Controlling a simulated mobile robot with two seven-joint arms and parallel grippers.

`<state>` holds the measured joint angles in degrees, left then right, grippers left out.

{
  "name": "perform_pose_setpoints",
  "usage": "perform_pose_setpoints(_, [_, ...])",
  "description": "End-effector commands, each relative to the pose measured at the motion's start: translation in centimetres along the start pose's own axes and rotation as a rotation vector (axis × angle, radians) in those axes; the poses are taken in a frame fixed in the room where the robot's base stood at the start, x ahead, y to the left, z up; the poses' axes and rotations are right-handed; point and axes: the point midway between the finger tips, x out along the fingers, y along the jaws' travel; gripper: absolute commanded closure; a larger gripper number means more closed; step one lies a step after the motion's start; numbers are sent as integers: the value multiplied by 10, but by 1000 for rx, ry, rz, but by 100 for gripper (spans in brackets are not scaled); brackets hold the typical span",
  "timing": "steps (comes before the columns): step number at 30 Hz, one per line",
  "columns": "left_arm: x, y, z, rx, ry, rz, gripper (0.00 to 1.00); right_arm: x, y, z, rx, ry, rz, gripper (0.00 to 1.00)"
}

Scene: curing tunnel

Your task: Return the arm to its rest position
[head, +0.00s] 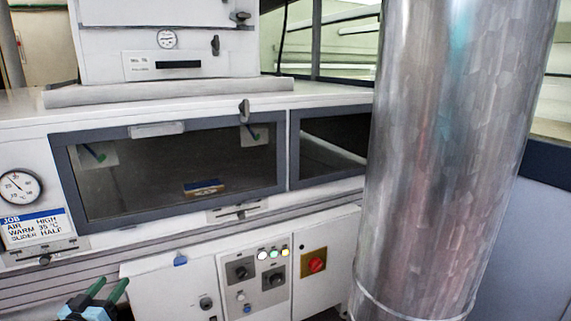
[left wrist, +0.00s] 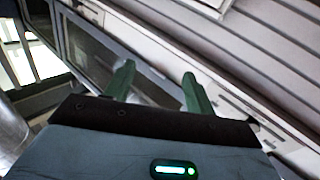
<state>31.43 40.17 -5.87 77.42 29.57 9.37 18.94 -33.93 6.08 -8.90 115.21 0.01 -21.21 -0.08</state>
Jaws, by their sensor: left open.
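My left gripper (head: 103,291) shows at the bottom left of the head view, with two green fingers spread apart and nothing between them. In the left wrist view my left gripper (left wrist: 160,82) is open and empty, with the front of the curing tunnel (left wrist: 215,50) behind its fingers. In the head view the gripper is in front of the lower left part of the tunnel (head: 30,125). I cannot tell whether it touches anything, but no contact shows. My right gripper is in neither view.
A large metal duct (head: 450,150) stands at the right and hides part of the tunnel. A control panel (head: 262,280) with lit lamps and a red knob (head: 316,265) are below the windows. A job card (head: 38,228) and a gauge (head: 20,187) are at the left.

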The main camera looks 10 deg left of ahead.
Motion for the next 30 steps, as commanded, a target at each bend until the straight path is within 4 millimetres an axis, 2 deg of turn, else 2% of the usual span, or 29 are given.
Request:
perform_pose_setpoints(8, [-7, -24, 46, 448, -275, -65, 45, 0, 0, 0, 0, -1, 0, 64])
perform_pose_setpoints(15, [-29, -61, 77, 862, -534, -142, 45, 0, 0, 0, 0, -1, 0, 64])
perform_pose_setpoints(20, [-67, -20, 133, 798, -578, -58, 45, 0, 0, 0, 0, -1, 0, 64])
perform_pose_setpoints(23, [-96, 6, 166, 761, -613, -10, 45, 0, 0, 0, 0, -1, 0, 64])
perform_pose_setpoints(26, [-134, 36, 200, 714, -654, 41, 45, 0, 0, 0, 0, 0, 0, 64])
perform_pose_setpoints(30, [-199, 82, 243, 628, -721, 108, 45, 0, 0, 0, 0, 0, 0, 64])
